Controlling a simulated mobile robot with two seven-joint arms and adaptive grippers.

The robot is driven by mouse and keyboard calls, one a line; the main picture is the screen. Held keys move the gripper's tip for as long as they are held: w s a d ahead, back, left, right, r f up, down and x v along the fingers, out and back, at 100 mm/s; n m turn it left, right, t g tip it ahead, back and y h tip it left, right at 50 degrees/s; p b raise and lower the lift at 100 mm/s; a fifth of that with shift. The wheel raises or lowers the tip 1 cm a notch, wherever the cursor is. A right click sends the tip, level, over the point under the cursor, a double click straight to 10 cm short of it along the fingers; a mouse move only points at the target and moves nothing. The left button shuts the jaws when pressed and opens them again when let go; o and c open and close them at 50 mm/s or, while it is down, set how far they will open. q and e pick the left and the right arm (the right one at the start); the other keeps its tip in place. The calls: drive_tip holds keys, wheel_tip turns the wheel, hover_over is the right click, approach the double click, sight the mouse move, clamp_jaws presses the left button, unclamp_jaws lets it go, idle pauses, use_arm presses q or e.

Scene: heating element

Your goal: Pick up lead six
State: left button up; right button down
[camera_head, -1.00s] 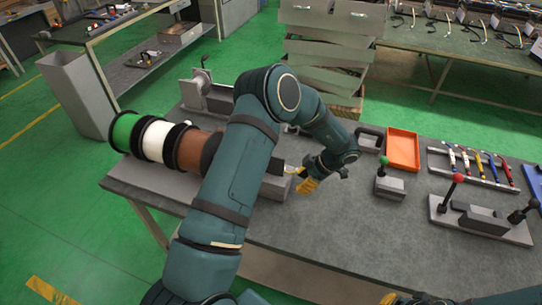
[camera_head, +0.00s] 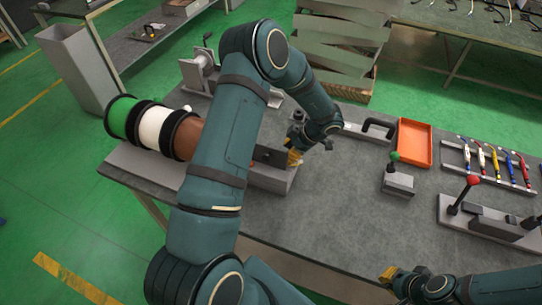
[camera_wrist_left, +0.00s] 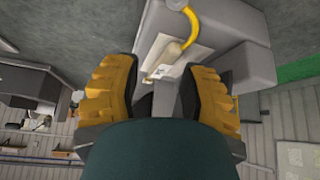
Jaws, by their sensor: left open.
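A curved yellow lead (camera_wrist_left: 190,28) with a pale flat end shows in the wrist view, against a grey block (camera_wrist_left: 232,40). I cannot tell whether it is lead six. My left gripper (camera_wrist_left: 160,95) is open, with one yellow finger on each side of the space just below the lead's end. Nothing shows between the fingers. In the head view my left gripper (camera_head: 294,158) is at the right end of the grey block (camera_head: 277,178) beside the spools. The lead is hidden there. My right gripper (camera_head: 388,274) is low at the right, its opening unclear.
Green, white and brown spools (camera_head: 155,132) stand at the bench's left. An orange tray (camera_head: 414,143), a rack of several coloured leads (camera_head: 488,165), a green-knobbed fixture (camera_head: 398,182) and a red-knobbed fixture (camera_head: 490,218) are on the right. The bench's front middle (camera_head: 330,225) is clear.

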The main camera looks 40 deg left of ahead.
use_arm(q)
drive_tip(key=s+a, duration=0.1)
drive_tip(key=a, duration=0.1)
drive_tip(key=s+a, duration=0.1)
drive_tip(key=a, duration=0.1)
drive_tip(key=shift+s, duration=0.1)
drive_tip(key=shift+x, duration=1.1)
drive_tip(key=shift+s+a+f, duration=0.2)
drive_tip(key=shift+a+f, duration=0.15)
drive_tip(key=shift+c, duration=0.4)
clamp_jaws()
